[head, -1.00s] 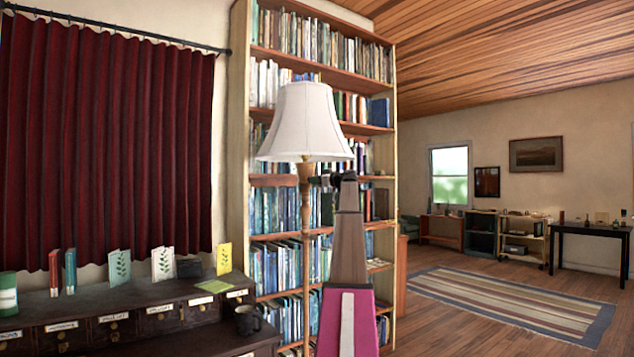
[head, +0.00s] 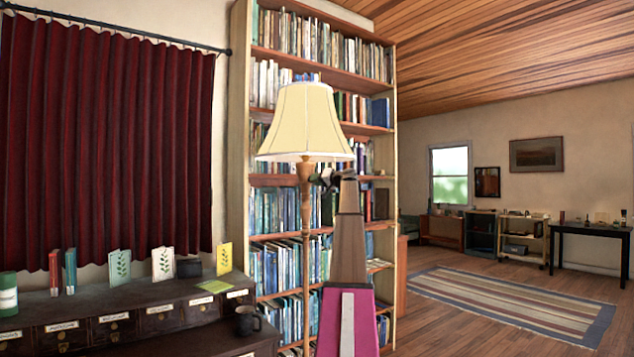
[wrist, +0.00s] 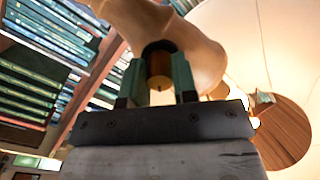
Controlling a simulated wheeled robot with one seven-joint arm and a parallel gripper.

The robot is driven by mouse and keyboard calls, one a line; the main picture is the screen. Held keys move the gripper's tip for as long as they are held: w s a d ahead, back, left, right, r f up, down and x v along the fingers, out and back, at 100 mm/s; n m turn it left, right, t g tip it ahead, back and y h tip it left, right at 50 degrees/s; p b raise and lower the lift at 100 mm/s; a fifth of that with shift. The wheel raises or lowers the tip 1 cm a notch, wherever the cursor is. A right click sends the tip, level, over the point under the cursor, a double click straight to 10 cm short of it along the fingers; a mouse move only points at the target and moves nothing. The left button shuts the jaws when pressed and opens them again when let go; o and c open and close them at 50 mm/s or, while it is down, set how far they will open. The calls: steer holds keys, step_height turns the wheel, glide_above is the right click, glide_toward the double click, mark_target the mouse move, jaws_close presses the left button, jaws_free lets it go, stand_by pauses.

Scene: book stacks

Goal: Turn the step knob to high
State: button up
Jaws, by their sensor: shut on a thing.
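A floor lamp with a cream shade (head: 303,125) and a slim wooden pole (head: 306,225) stands in front of the bookcase. The shade glows warm yellow. My gripper (head: 322,180) is at the pole just below the shade. In the wrist view, my gripper (wrist: 160,80) is shut on a small brass-brown knob (wrist: 160,67), with one finger on each side. The knob sits against the pale wooden lamp body (wrist: 195,40). The lit shade (wrist: 270,35) fills the right of that view. Any markings on the knob are not visible.
A tall bookcase (head: 322,67) stands close behind the lamp. A dark desk (head: 185,345) with cards and a black mug (head: 247,320) is at the left. Open wood floor and a striped rug (head: 510,300) are at the right.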

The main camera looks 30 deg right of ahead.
steer(key=m, duration=0.5)
steer(key=shift+m, duration=0.3)
steer(key=m, duration=0.9)
steer(key=shift+r+m+y, duration=0.1)
steer(key=shift+m+y, duration=0.2)
steer(key=m, duration=0.4)
steer(key=shift+d, duration=0.1)
steer(key=m, duration=1.9)
steer(key=shift+m, duration=0.4)
